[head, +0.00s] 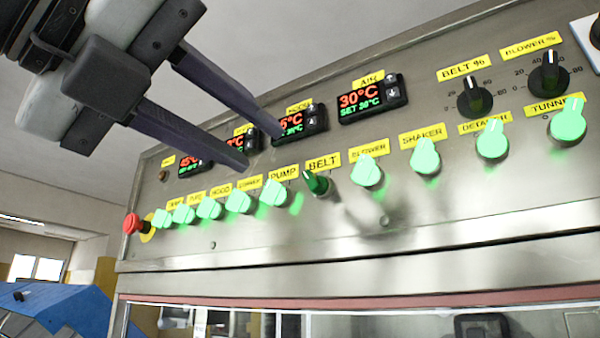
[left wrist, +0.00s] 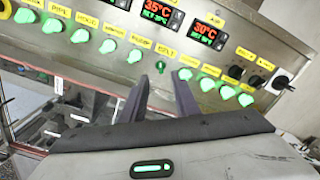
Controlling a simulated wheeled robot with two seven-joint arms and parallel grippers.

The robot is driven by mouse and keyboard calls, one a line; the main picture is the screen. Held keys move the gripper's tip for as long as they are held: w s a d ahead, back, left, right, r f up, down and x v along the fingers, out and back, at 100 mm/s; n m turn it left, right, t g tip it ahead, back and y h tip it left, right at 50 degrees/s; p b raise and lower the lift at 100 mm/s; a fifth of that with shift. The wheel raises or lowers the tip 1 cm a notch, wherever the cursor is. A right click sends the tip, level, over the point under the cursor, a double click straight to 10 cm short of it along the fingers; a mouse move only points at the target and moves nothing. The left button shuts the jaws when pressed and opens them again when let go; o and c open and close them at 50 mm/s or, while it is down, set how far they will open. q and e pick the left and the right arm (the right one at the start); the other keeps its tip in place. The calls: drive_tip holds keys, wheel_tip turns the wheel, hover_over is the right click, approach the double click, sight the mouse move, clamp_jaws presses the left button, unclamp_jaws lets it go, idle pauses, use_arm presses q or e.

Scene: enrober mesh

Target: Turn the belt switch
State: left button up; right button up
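The belt switch (head: 316,183) is a dark green, unlit knob under the yellow BELT label (head: 323,162) on the metal control panel. In the left wrist view the belt switch (left wrist: 161,67) shows just beyond and between my two fingertips. My left gripper (head: 262,151) is open and empty, its fingers apart, up and to the left of the switch in the head view. The left gripper (left wrist: 160,80) also shows open in the left wrist view. I see no contact with the switch. My right gripper is in neither view.
Lit green knobs flank the switch, including the PUMP knob (head: 273,192) and the blower knob (head: 367,172). Temperature displays (head: 372,98) sit above. A red emergency button (head: 132,224) is at the panel's left end. Black dials (head: 475,98) are at upper right.

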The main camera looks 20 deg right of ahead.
sight(306, 175)
use_arm(q)
drive_tip(key=p+x, duration=0.3)
drive_tip(key=x, duration=0.7)
drive_tip(key=shift+c, duration=0.4)
clamp_jaws()
